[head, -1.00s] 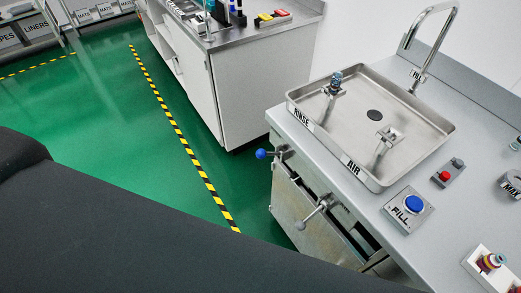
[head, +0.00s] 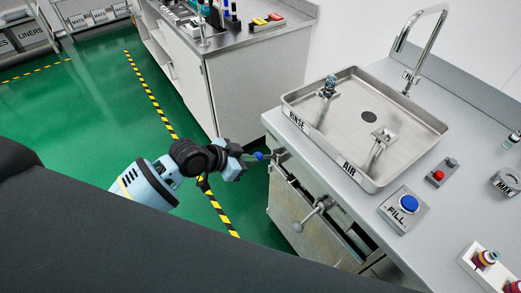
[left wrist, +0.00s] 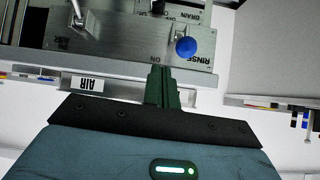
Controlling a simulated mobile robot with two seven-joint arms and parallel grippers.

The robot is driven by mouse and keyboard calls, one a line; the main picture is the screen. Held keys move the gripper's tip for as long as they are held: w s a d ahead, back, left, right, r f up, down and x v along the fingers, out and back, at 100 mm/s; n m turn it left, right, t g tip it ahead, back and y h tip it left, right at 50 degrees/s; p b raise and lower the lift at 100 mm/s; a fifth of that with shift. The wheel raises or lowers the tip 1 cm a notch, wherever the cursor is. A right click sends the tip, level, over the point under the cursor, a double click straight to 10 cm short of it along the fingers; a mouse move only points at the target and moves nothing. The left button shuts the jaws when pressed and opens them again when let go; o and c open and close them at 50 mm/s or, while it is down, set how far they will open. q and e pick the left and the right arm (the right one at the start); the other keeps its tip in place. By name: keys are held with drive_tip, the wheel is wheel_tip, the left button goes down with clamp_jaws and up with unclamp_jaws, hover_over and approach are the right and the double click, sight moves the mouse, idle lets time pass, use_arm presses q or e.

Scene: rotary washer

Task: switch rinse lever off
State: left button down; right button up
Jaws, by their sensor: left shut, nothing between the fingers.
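The rinse lever is a short metal rod with a blue ball knob (head: 258,155). My left gripper (head: 246,158) is shut and empty, just left of the knob. In the left wrist view the closed fingers (left wrist: 161,72) point at the lever panel (left wrist: 120,67), and the blue knob (left wrist: 186,47) lies just beyond and right of their tips. I cannot tell whether they touch. ON shows on the panel near the fingertips. My right gripper is out of view.
The steel sink (head: 425,130) and blue FILL button (head: 409,203) are on the counter. Green floor (head: 95,140) is open to the left.

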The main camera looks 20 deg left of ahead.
sight(261, 154)
use_arm(q)
drive_tip(key=w+a+r+m, duration=0.1)
drive_tip(key=w+r, duration=0.2)
drive_tip(key=r, duration=0.2)
drive_tip(key=shift+r+g, duration=0.15)
drive_tip(key=shift+g, duration=0.15)
drive_tip(key=shift+w+a, duration=0.1)
drive_tip(key=shift+w, duration=0.05)
drive_tip(key=w+d+f, duration=0.1)
drive_tip(key=f, duration=0.1)
drive_tip(key=w+d+f, duration=0.1)
drive_tip(key=f, duration=0.2)
drive_tip(key=w+d+f, duration=0.1)
drive_tip(key=w+f, duration=0.1)
drive_tip(key=shift+f, duration=0.4)
drive_tip(key=shift+s+a+f, duration=0.25)
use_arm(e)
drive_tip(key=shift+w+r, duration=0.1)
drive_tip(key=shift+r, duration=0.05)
use_arm(q)
drive_tip(key=shift+f, duration=0.1)
